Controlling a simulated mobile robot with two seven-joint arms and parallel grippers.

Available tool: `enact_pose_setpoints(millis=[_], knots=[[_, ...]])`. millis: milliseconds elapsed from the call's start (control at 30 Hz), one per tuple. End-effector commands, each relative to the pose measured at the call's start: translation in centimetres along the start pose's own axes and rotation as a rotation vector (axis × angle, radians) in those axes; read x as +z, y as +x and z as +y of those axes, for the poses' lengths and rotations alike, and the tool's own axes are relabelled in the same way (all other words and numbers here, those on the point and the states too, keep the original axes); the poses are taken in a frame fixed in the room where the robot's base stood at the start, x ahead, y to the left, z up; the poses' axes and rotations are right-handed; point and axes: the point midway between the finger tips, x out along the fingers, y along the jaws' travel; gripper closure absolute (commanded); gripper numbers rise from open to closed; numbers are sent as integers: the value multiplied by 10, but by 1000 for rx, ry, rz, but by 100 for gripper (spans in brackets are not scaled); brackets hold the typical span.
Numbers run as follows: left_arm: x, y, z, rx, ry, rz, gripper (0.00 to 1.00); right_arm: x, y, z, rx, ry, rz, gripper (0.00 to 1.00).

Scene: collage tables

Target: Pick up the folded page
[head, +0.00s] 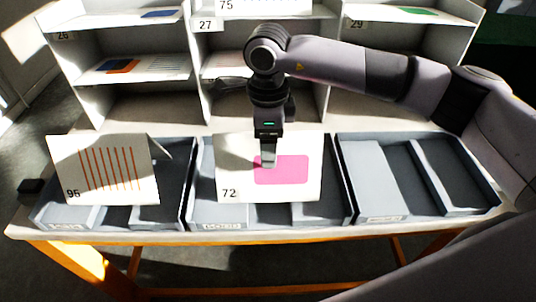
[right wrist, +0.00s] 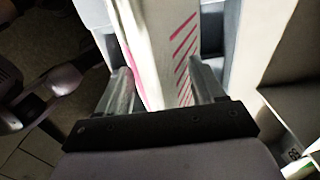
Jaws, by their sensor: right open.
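A folded white page (head: 237,178) marked 72, with a pink rectangle, stands tent-like over the middle tray in the head view. My right gripper (head: 268,155) points down at its upper edge. In the right wrist view, the page (right wrist: 160,50) lies between the two open fingers of my right gripper (right wrist: 160,82), with pink on its left face and pink stripes on its right. I cannot tell whether the fingers touch it. A second folded page (head: 110,168), marked 95 with orange stripes, stands over the left tray. My left gripper is not clearly in view.
Three grey divided trays line the table (head: 290,237); the right tray (head: 420,214) holds no page. Behind stands a white shelf unit (head: 205,100) with flat coloured pages on its boards and number labels. A small black object (head: 31,187) is at the left edge.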

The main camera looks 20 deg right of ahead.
Motion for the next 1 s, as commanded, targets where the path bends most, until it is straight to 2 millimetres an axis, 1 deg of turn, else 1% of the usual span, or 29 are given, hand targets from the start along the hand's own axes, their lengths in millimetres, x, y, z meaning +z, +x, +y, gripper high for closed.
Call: enact_pose_setpoints(millis=[67,100,167,200,467,567,667,767,867,967,1000], knots=[[0,0,0,0,0,0,57,0,0,0,0,1,0,32],[0,0,0,0,0,0,57,0,0,0,0,1,0,45],[0,0,0,0,0,0,57,0,0,0,0,1,0,64],[0,0,0,0,0,1,57,0,0,0,1,1,0,68],[-1,1,1,1,0,3,57,0,-1,0,0,1,0,68],[-1,1,1,3,-1,3,57,0,-4,0,0,1,-1,68],[-1,1,2,4,-1,3,57,0,-11,0,0,1,-2,68],[0,2,2,4,-2,3,57,0,-25,-1,-3,1,-2,68],[0,2,2,5,-2,3,57,1,-46,-1,-4,1,-4,68],[0,2,3,5,-3,3,57,1,-74,-1,-6,1,-4,68],[0,2,3,5,-3,3,57,1,-86,-1,-5,1,-4,68]])
